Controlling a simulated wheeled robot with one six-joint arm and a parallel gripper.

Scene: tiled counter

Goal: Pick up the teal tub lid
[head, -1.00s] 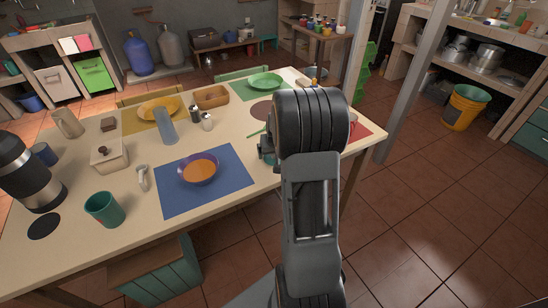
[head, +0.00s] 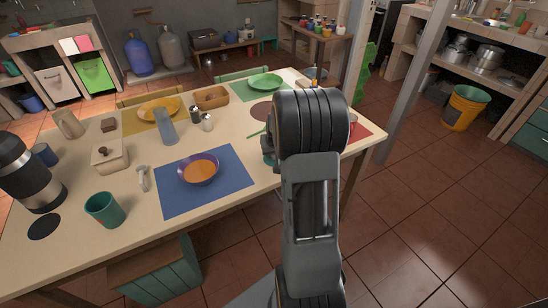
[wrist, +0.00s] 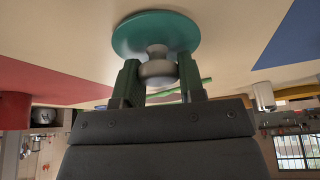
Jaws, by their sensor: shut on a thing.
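The teal tub lid (wrist: 188,34) shows in the wrist view as a round teal disc with a grey knob (wrist: 158,70). My gripper (wrist: 158,77) has its two dark green fingers on either side of the knob and is shut on it. The lid is at or very close to the pale tabletop; I cannot tell if it touches. In the head view only a teal sliver of the lid (head: 269,158) shows beside my arm, which hides the rest of it and most of the gripper.
A blue placemat (head: 230,187) with a purple bowl (head: 198,168) lies left of my arm. A red placemat (head: 358,131) is to the right. A teal cup (head: 104,210), a lidded box (head: 110,156) and a black flask (head: 28,175) stand farther left.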

